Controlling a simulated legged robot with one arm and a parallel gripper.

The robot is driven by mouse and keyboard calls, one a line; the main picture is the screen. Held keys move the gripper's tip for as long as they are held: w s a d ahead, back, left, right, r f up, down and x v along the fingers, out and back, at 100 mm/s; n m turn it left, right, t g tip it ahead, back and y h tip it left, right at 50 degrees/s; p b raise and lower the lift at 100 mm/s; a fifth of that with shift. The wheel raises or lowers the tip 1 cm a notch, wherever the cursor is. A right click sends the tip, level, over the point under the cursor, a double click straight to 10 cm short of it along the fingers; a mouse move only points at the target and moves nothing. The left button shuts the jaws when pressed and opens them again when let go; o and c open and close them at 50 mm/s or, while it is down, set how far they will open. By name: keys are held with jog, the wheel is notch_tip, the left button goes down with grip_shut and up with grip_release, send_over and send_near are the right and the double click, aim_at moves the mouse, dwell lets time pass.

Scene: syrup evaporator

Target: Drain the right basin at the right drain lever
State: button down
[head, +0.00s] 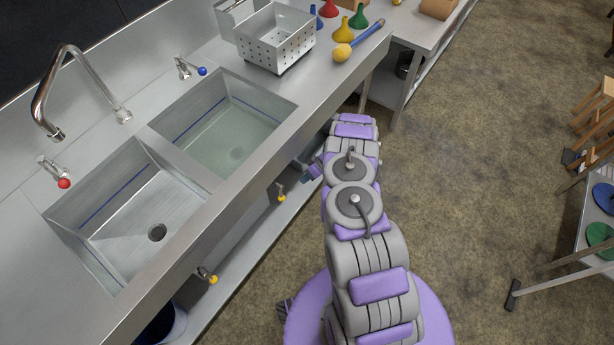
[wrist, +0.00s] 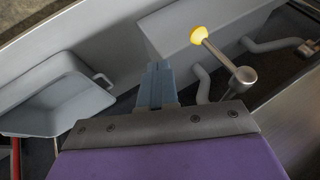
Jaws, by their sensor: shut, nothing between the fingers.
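The right basin (head: 235,110) holds greenish clear water, with its drain blurred beneath. The right drain lever (head: 280,190), a short rod with a yellow knob, sticks out below the sink's front edge. In the wrist view its yellow knob (wrist: 198,34) and rod run to a round grey pivot (wrist: 243,76), on the right and beyond my fingers. My gripper (wrist: 160,84) is shut and empty, apart from the lever. In the head view my gripper (head: 311,172) shows only partly beside my arm, right of and a little above the lever.
The left basin (head: 130,205) looks empty, with its own yellow drain lever (head: 207,275) below. A grey tub (wrist: 55,95) stands below at left in the wrist view. Grey pipes (wrist: 203,85) run near the lever. Open floor (head: 480,130) lies to the right.

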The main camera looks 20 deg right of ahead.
aim_at(281, 193)
jog(key=a+f+b, duration=0.3)
jog(key=a+f, duration=0.1)
jog(key=a, duration=0.2)
jog(key=shift+s+a+f, duration=0.25)
jog(key=shift+s, duration=0.2)
jog(key=shift+s, duration=0.1)
